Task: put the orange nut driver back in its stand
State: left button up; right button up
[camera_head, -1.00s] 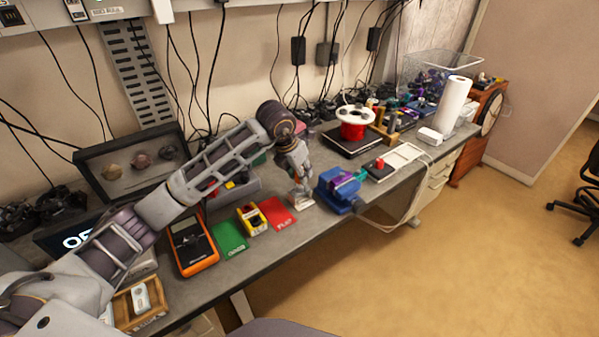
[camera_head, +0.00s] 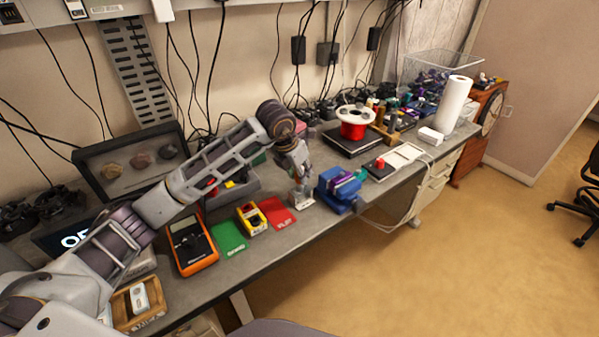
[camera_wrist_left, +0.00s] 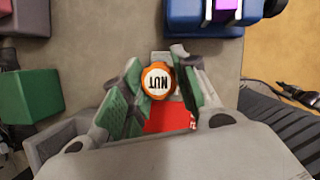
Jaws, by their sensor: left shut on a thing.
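The orange nut driver (camera_wrist_left: 158,80) shows end-on in the left wrist view, its round orange cap marked "NUT". My left gripper (camera_wrist_left: 160,92) is shut on it, with a green-padded finger on each side. In the head view my left gripper (camera_head: 302,194) is low over the bench, between the red mat and the blue vise; the driver is mostly hidden there by the fingers. A wooden rack (camera_head: 388,136) with several upright handles stands farther back on the right; I cannot tell for sure that it is the driver's stand. My right gripper is not in view.
The blue vise (camera_head: 337,193) is close on the right of my left gripper. The red mat (camera_head: 278,213), yellow box (camera_head: 252,219), green mat (camera_head: 229,237) and orange multimeter (camera_head: 191,243) lie to its left. A red spool (camera_head: 353,130) stands behind. The bench's front edge is near.

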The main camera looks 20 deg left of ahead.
pick_arm(q)
jog(key=shift+f+b, duration=1.05)
jog(key=shift+f, duration=0.05)
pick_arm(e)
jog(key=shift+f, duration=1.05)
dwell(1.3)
pick_arm(q)
jog(key=shift+f+b, duration=0.45)
jog(key=shift+f, duration=0.05)
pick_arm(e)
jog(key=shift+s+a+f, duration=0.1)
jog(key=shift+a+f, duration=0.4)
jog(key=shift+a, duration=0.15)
pick_arm(q)
jog(key=shift+s+f+b, duration=0.15)
jog(key=shift+f+b, duration=0.2)
jog(key=shift+b, duration=0.15)
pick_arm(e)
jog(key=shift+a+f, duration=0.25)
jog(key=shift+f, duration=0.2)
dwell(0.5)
pick_arm(q)
jog(key=shift+f, duration=0.1)
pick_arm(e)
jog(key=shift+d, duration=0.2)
pick_arm(q)
jog(key=o, duration=0.8)
jog(key=shift+o, duration=0.2)
